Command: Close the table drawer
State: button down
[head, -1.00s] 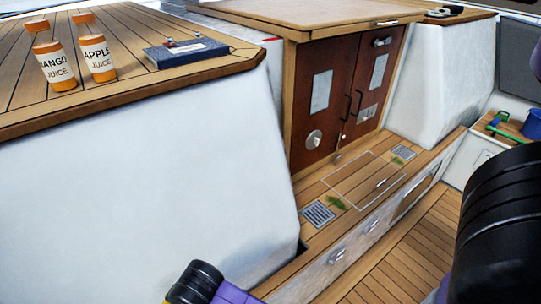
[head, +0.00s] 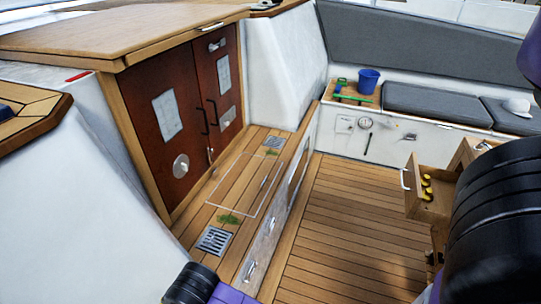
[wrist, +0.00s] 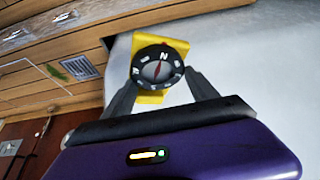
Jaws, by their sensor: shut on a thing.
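The table drawer (head: 412,188) is at the right of the head view. It is pulled out of the wooden table (head: 474,152), with a pale handle on its front and small yellow things (head: 427,188) inside. My arm hides much of the table. In the wrist view my gripper (wrist: 160,82) is shut on a black compass (wrist: 157,70) with a yellow base, in front of a white surface. The gripper is well apart from the drawer, and its fingers do not show in the head view.
Dark red cabinet doors (head: 178,118) stand at the left. The wooden deck floor (head: 345,220) between the step and the drawer is clear. A bench with grey cushions (head: 428,103), a blue bucket (head: 368,80) and a white cap (head: 518,107) is at the back.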

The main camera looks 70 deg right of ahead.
aim_at(444, 181)
jog(key=i+l+z, duration=0.15)
jog(key=z, duration=0.25)
jog(key=i+l+z, duration=0.15)
jog(key=z, duration=0.25)
jog(key=i+z, duration=0.25)
jog(key=z, duration=0.15)
jog(key=i+j+z, duration=0.15)
jog(key=z, duration=0.25)
jog(key=i+j+z, duration=0.15)
jog(key=z, duration=0.3)
jog(key=j+z, duration=0.4)
jog(key=i+l, duration=0.05)
jog(key=l, duration=0.05)
